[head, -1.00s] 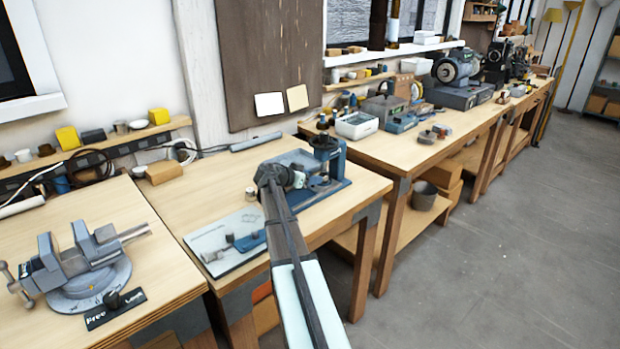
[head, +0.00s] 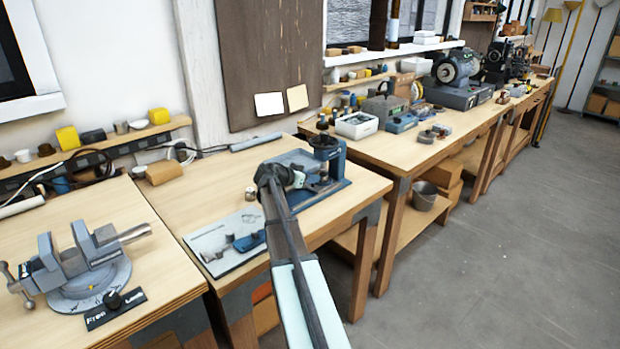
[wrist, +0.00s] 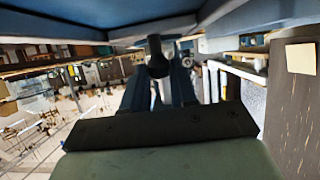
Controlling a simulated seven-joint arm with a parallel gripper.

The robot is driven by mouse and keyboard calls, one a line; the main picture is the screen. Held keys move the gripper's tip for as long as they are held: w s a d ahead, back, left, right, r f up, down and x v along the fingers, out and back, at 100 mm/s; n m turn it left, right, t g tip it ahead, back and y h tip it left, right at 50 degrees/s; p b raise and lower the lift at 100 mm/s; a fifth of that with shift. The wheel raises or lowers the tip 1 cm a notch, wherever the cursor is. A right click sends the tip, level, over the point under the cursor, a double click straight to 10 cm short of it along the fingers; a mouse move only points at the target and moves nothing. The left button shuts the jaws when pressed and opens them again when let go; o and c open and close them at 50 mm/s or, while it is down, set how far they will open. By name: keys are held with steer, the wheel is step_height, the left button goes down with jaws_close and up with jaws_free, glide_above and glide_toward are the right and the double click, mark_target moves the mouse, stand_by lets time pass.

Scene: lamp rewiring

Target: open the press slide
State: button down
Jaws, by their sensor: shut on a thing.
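The blue press (head: 328,148) stands on the middle bench, with its upright body at the right end of a blue base (head: 338,187). My gripper (head: 284,176) is at the left side of the press, low over the bench, and my arm hides part of the base. In the wrist view, the two fingers of my gripper (wrist: 158,78) are shut around the stem of a dark round knob (wrist: 158,63), the slide's handle. A blue surface of the press (wrist: 90,15) spans the top of that view. The slide itself is mostly hidden in the head view.
A pale board with small dark parts (head: 212,242) lies at the bench's front left. A grey vise (head: 85,262) stands on the left bench. A tan block (head: 164,172) lies at the back. Bare wood lies left of the press.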

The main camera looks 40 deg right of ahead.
steer(key=a, duration=1.2)
steer(key=shift+a, duration=0.4)
steer(key=c, duration=0.9)
jaws_free()
steer(key=shift+a, duration=0.1)
steer(key=v, duration=1.3)
steer(key=shift+a+r, duration=0.25)
steer(key=shift+d, duration=0.1)
